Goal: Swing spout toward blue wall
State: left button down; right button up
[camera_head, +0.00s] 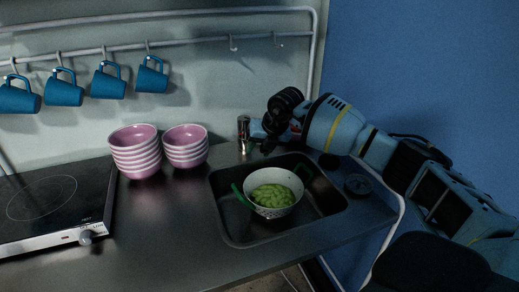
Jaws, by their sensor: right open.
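The sink (232,222) is set in the dark metal counter. No spout shows clearly; the area behind the sink is largely covered by my right gripper. A small dark and silver upright piece (243,128) stands at the sink's back edge, and I cannot tell whether it belongs to the faucet. My right gripper (268,138) is open at the back of the sink, its arm coming in from the right. I cannot tell whether its fingers touch anything. The blue wall (420,60) fills the right side. My left gripper is out of view.
A patterned bowl of green food (275,209) sits in the sink, with a green handle-like item (240,194) beside it. Stacked pink striped bowls (138,160) stand left of the sink. A cooktop (50,205) lies far left. Blue mugs (108,83) hang from a rail.

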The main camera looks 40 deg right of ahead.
jog(key=shift+c, duration=0.3)
grip_shut()
